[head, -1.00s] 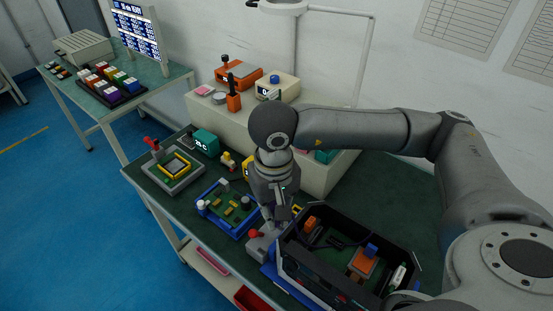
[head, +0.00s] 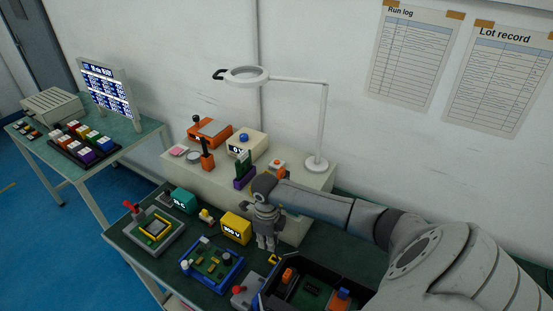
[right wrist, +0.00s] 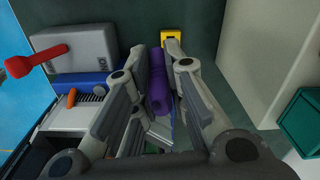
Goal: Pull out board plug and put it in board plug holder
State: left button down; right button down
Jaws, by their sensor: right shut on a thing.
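My right gripper (head: 266,242) points down over the bench, just right of the yellow box. In the right wrist view its fingers (right wrist: 160,95) are shut on a purple piece (right wrist: 158,90), which looks like the board plug. Its lower part is hidden by the fingers, and the head view does not show it clearly. A purple stand (head: 244,180) with an upright green board (head: 243,162) is on the raised cream shelf behind the gripper. I cannot tell whether this is the board plug holder. My left gripper is not in view.
A dark open case (head: 318,290) and a grey block with a red lever (right wrist: 80,48) are near the gripper. A blue-framed board (head: 212,262) and yellow box (head: 236,228) stand left. The cream shelf (head: 290,188) and lamp (head: 318,125) are behind.

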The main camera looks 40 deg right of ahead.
jog(key=shift+s+d+f+m, duration=0.35)
jog(key=shift+d+m, duration=0.15)
jog(key=shift+d, duration=0.05)
jog(key=shift+s+d+f+m, duration=0.3)
jog(key=shift+s+d+m, duration=0.05)
jog(key=shift+d+m, duration=0.15)
notch_tip(320, 180, down, 6)
jog(key=b, duration=0.5)
jog(key=shift+r, duration=0.1)
jog(key=c, duration=2.1)
grip_release()
grip_shut()
